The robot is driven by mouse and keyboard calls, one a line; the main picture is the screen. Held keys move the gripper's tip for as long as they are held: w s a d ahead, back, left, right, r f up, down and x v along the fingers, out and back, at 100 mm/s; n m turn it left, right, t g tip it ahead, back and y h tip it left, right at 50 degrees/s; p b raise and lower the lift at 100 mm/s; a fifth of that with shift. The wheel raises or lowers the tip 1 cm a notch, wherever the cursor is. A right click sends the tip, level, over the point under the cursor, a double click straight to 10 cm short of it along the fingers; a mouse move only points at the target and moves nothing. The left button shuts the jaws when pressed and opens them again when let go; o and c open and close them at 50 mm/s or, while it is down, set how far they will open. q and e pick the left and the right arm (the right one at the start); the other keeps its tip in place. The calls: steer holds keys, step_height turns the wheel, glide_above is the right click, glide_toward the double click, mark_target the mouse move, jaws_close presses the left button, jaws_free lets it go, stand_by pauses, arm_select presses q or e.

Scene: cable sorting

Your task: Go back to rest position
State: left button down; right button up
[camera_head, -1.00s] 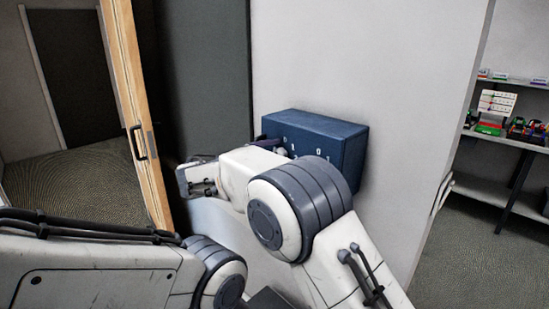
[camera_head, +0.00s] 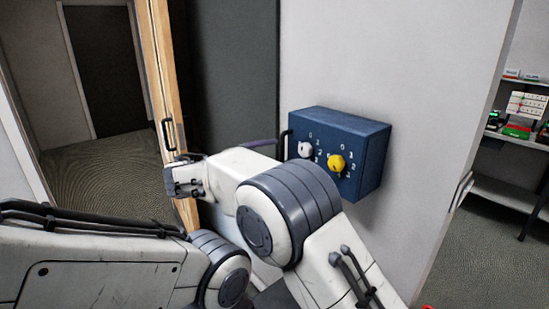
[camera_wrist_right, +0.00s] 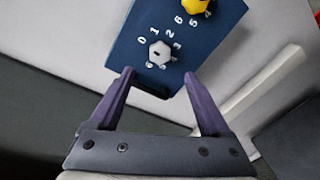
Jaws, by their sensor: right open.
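My right gripper shows only in part in the head view, where a purple finger (camera_head: 262,143) reaches out behind the white wrist, left of the blue wall box (camera_head: 345,120). The rest of the hand is hidden. In the right wrist view the gripper (camera_wrist_right: 160,82) has its two purple fingers spread apart with nothing held. The box's dark handle (camera_wrist_right: 151,91) appears between the fingertips in that view; whether they touch it I cannot tell. My left arm comes in at the lower left of the head view, and its gripper is out of view.
The blue box carries a white knob (camera_head: 305,150) and a yellow knob (camera_head: 337,162) with numbers around them. A wooden door edge with a dark handle (camera_head: 167,134) stands at the left. A shelf (camera_head: 505,192) with small items is at the right.

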steer(key=shift+s, duration=0.1)
steer(key=s+d+f+m+g+y, duration=0.2)
steer(key=s+f+g+y, duration=0.1)
steer(key=s, duration=1)
steer(key=s+d+f+m+g+y, duration=0.2)
steer(key=s+f+g+y, duration=0.2)
steer(key=s, duration=0.9)
steer(key=s+d+f+m+g+y, duration=0.2)
steer(key=s+f+g+y, duration=0.2)
steer(key=s, duration=0.9)
step_height(320, 180, down, 5)
steer(key=y, duration=0.2)
steer(key=shift+d+r+y, duration=0.15)
steer(key=shift+d+y, duration=0.05)
steer(key=shift+y, duration=0.1)
